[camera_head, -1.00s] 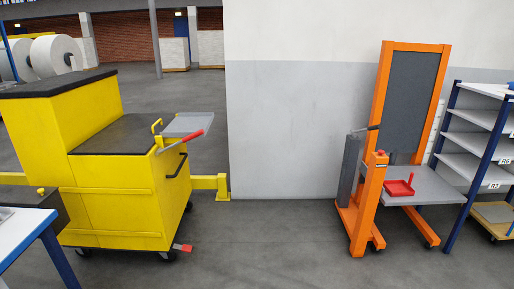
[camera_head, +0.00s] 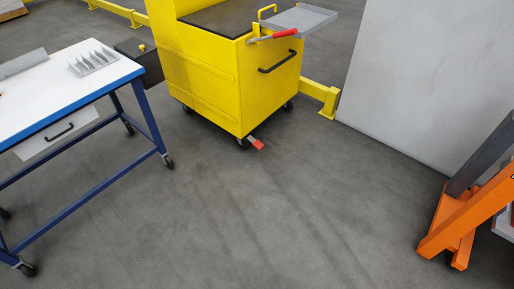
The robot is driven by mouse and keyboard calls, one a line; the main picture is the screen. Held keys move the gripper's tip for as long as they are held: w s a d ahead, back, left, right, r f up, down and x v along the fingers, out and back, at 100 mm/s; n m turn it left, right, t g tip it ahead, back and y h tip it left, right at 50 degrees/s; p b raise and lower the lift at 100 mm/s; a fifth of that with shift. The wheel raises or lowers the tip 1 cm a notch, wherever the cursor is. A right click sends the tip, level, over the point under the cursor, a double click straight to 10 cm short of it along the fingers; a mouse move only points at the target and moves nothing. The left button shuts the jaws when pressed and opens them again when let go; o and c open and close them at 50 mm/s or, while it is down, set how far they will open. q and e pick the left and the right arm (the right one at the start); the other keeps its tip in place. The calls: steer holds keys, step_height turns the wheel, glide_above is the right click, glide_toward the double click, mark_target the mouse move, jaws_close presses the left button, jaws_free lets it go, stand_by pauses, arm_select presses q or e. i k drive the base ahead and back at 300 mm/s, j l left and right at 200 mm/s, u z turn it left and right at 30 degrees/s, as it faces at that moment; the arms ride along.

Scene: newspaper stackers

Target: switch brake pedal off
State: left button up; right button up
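A small red brake pedal (camera_head: 257,144) sticks out low at the front corner of a yellow wheeled cart (camera_head: 216,87), by the caster on the floor. The pedal's tip is a red pad on a short grey arm. From this distance I cannot tell whether it is pressed or raised. The cart also has a black handle (camera_head: 277,61) on its side and a red-gripped lever (camera_head: 285,33) near its top tray. Neither of my grippers shows in the head view.
A white-topped table with blue legs on casters (camera_head: 46,103) stands at the left. Part of an orange stacker (camera_head: 462,220) is at the right, near a grey wall panel (camera_head: 430,75). The grey floor (camera_head: 270,220) between them is clear.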

mark_target(257, 143)
steer(key=l+u, duration=0.2)
steer(key=l, duration=0.55)
steer(key=i+z, duration=0.1)
steer(key=i, duration=1.2)
steer(key=i+z, duration=0.1)
steer(key=i, duration=1.25)
